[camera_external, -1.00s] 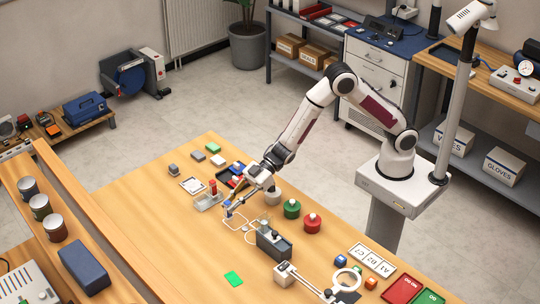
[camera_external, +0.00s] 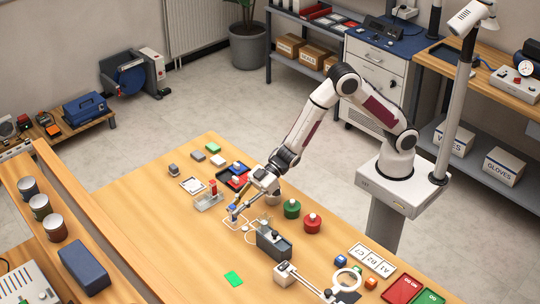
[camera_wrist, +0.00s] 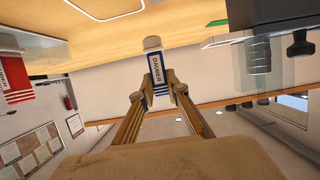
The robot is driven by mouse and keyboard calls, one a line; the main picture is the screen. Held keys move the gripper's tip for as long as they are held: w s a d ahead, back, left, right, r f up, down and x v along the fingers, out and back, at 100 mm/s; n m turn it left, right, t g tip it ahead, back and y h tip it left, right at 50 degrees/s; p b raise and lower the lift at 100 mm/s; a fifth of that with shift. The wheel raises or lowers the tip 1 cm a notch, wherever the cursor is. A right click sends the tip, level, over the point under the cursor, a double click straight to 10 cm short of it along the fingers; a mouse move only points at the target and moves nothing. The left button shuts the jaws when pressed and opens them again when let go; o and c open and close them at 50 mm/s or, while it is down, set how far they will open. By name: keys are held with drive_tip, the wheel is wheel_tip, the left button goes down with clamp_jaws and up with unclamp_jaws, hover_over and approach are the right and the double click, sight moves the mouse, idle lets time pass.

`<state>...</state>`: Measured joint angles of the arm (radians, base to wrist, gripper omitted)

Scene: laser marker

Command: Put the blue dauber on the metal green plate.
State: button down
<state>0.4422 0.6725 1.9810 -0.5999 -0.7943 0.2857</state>
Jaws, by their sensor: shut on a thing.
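My gripper (camera_external: 234,211) is shut on the blue dauber (camera_external: 232,208), close to the wire stand area on the wooden table. In the wrist view the dauber (camera_wrist: 156,72) shows between my two fingertips (camera_wrist: 160,90), with a pale cap, a blue-edged label reading "DAUBER" and blue stripes.
A red dauber (camera_external: 212,187) stands in a clear holder left of my gripper; it also shows in the wrist view (camera_wrist: 15,77). A dark grey device (camera_external: 273,242) stands between gripper and right side. Green (camera_external: 292,208) and red (camera_external: 312,222) round containers stand nearby. Table around the plate is clear.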

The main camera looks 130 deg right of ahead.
drive_tip(key=shift+w+a+f, duration=0.1)
drive_tip(key=shift+a+f, duration=0.4)
drive_tip(key=shift+f, duration=0.3)
drive_tip(key=w+a+r+n+g+y, duration=0.2)
drive_tip(key=w+a+r+n+y, duration=0.2)
drive_tip(key=w+a, duration=0.3)
drive_tip(key=w+a+r+n+g+y, duration=0.2)
drive_tip(key=w+a+r+n+y, duration=0.2)
drive_tip(key=w+a+n+y, duration=0.1)
drive_tip(key=shift+w+a+y, duration=0.5)
drive_tip(key=shift+w+a, duration=0.7)
drive_tip(key=shift+w, duration=0.05)
drive_tip(key=shift+r, duration=0.1)
wheel_tip(320, 180, down, 6)
idle(0.5)
drive_tip(key=shift+f, duration=0.25)
